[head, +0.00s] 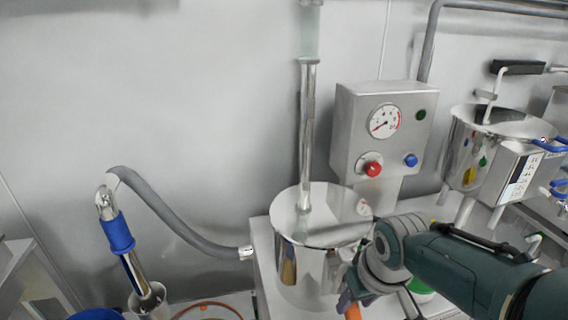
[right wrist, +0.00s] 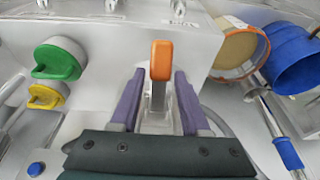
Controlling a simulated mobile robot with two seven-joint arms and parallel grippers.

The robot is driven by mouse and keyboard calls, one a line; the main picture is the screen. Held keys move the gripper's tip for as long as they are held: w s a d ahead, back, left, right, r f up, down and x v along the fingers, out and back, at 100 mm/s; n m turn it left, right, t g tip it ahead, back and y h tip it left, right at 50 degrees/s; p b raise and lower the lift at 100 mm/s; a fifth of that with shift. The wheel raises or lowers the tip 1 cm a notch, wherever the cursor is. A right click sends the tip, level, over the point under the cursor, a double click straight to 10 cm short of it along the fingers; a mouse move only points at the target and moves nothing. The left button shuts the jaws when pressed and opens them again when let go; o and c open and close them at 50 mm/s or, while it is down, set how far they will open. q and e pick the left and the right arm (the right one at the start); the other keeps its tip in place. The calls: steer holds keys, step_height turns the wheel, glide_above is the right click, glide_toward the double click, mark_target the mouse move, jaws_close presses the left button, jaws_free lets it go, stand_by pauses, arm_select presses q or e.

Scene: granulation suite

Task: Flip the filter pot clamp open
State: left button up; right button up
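The filter pot (head: 308,262) is a shiny steel cylinder with a flat lid and a vertical pipe above it. Its clamp has an orange-tipped lever (right wrist: 161,60) on a metal stem, standing up between my right gripper's purple fingers in the right wrist view. My right gripper (right wrist: 158,95) is open, one finger on each side of the lever with narrow gaps. In the head view my right gripper (head: 352,292) is at the pot's right front, and its wrist hides most of the clamp. My left gripper is not in view.
A control box (head: 385,130) with a gauge and buttons stands behind the pot. A second steel vessel (head: 465,150) is at the right. A grey hose (head: 180,225) and a blue-sleeved wand (head: 118,233) are at the left. Green (right wrist: 57,62) and yellow (right wrist: 45,96) knobs show in the wrist view.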

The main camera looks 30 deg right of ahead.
steer(key=shift+o, duration=0.7)
steer(key=shift+w, duration=0.1)
steer(key=shift+o, duration=0.7)
steer(key=shift+s+f, duration=0.1)
steer(key=shift+s, duration=0.15)
steer(key=p+v, duration=0.5)
steer(key=v, duration=0.5)
steer(key=shift+p, duration=0.4)
steer(key=shift+w, duration=0.1)
steer(key=shift+c, duration=0.4)
